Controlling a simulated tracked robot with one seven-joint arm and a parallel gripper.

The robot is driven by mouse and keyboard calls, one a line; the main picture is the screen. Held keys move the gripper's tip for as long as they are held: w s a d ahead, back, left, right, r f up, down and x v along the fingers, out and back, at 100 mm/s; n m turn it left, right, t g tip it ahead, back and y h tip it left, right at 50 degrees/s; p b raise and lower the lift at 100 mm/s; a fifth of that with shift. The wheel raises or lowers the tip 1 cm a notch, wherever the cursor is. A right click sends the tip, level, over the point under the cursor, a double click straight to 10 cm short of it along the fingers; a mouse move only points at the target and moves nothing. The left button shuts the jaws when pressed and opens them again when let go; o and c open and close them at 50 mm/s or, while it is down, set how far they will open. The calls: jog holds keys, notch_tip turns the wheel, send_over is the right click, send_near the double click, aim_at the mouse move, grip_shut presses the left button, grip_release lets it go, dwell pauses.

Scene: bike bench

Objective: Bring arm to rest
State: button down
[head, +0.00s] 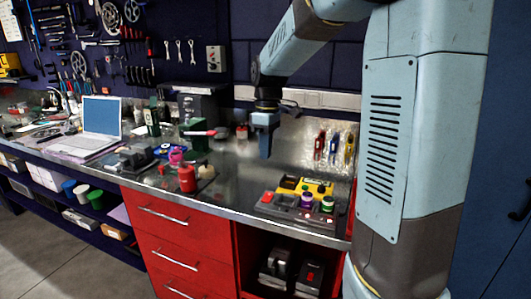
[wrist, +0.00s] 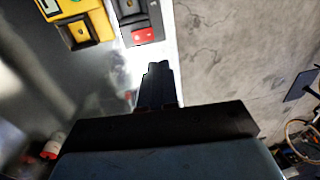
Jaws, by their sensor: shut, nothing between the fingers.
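My gripper (head: 265,145) hangs from my pale blue arm, pointing down above the steel bench top (head: 232,180). In the head view it is in the air, apart from the things on the bench. In the wrist view my gripper (wrist: 157,80) shows as dark fingers together, with nothing held between them. Beyond the fingertips the wrist view shows the bench's bright edge and the grey floor (wrist: 240,50).
A yellow device (head: 315,187) and a grey device with jars (head: 290,208) stand at the bench's right end. A red bottle (head: 187,178) and a laptop (head: 101,120) stand further left. Red drawers (head: 175,235) are below. Tools hang on the back wall.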

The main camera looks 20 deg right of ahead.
jog(key=s+d+r+m+t, duration=0.1)
jog(key=s+m+t, duration=0.1)
jog(key=s, duration=0.5)
jog(key=s+d+r+m+t, duration=0.1)
jog(key=s+m, duration=0.3)
jog(key=s, duration=0.4)
jog(key=s+d+r+m+t, duration=0.1)
jog(key=s+r+m+t, duration=0.2)
jog(key=s, duration=0.5)
jog(key=shift+r+m+t+h, duration=0.15)
jog(key=shift+m+t+h, duration=0.2)
jog(key=shift+m, duration=0.25)
